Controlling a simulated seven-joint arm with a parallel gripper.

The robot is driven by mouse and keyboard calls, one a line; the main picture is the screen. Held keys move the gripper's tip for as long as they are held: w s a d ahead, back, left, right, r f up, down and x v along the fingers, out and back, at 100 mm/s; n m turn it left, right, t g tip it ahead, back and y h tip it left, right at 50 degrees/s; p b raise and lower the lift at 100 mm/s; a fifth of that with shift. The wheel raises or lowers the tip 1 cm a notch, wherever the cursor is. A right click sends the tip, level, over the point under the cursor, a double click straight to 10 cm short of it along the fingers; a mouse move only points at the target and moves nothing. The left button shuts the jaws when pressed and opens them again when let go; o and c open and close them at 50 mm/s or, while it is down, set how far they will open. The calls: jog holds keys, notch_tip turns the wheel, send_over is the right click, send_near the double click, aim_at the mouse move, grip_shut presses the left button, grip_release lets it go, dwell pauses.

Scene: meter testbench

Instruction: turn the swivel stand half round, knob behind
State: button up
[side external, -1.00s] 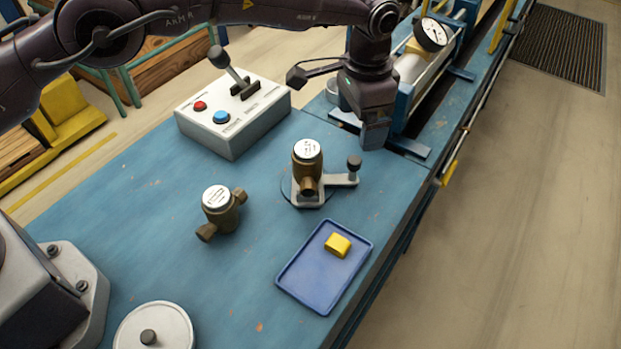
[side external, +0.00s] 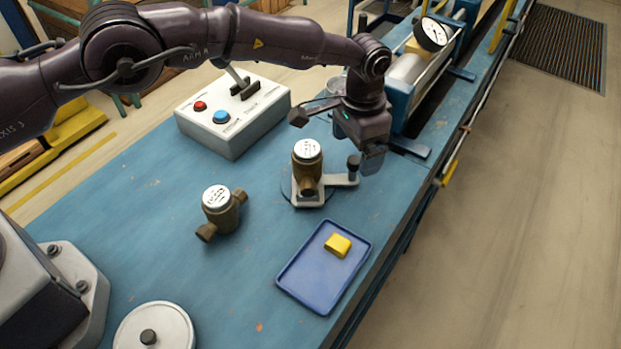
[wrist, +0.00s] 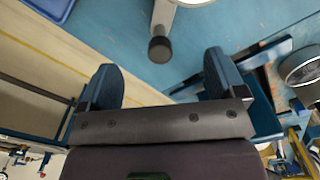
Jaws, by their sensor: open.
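The swivel stand (side external: 306,199) stands on the blue bench with a brass meter (side external: 307,170) with a white dial face seated on it. Its arm points right in the side view and ends in a dark upright knob (side external: 353,161). My gripper (side external: 372,166) is just right of and behind the knob, fingers pointing down. In the wrist view the knob (wrist: 160,48) lies ahead of the gap between the two open fingers (wrist: 160,80), and nothing is between them. Contact with the knob cannot be told from the side view.
A second brass meter (side external: 221,210) stands left of the stand. A blue tray (side external: 302,283) with a yellow block (side external: 338,245) lies in front. A control box (side external: 231,135) with a lever is behind left, a clamp bench with a gauge (side external: 430,35) behind right. A round lid (side external: 172,330) sits front left.

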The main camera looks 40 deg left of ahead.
jog(key=shift+f, duration=0.45)
jog(key=shift+f, duration=0.5)
jog(key=shift+f, duration=0.2)
jog(key=c, duration=0.4)
jog(key=shift+c, duration=0.2)
